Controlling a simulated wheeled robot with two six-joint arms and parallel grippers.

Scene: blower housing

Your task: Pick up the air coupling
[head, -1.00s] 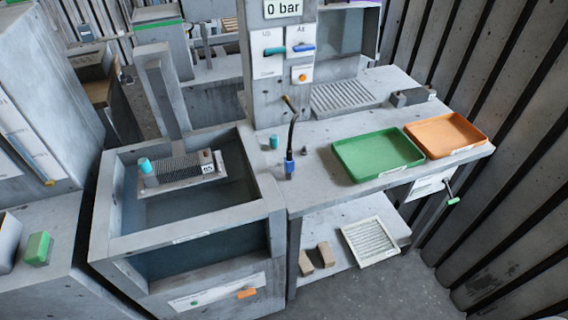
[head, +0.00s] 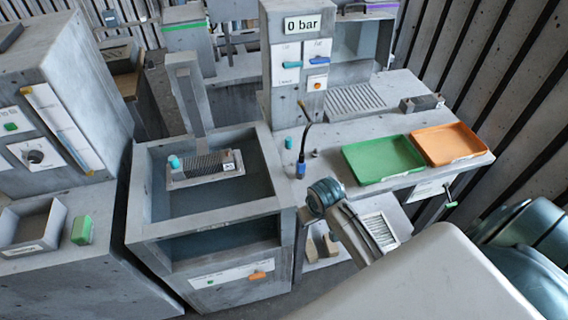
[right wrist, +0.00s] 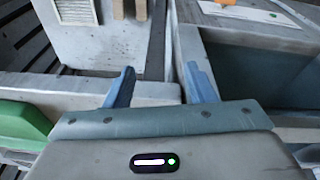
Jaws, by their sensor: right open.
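The air coupling appears to be the small blue fitting (head: 301,168) on the end of a black hose, standing upright on the bench beside the tank in the head view. I cannot make it out in the right wrist view. My right arm comes in from the lower right in the head view, its teal wrist in front of the bench's front edge, below and right of the coupling. My right gripper (right wrist: 160,70) is open and empty in the right wrist view, apart from the coupling. Its fingers are not clear in the head view. My left gripper is not in view.
A green tray (head: 347,155) and an orange tray (head: 486,153) sit on the bench right of the coupling. A turquoise cylinder (head: 288,143) and a small dark part (head: 315,153) stand close to it. The open tank (head: 206,232) is at its left, the gauge column (head: 283,100) behind.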

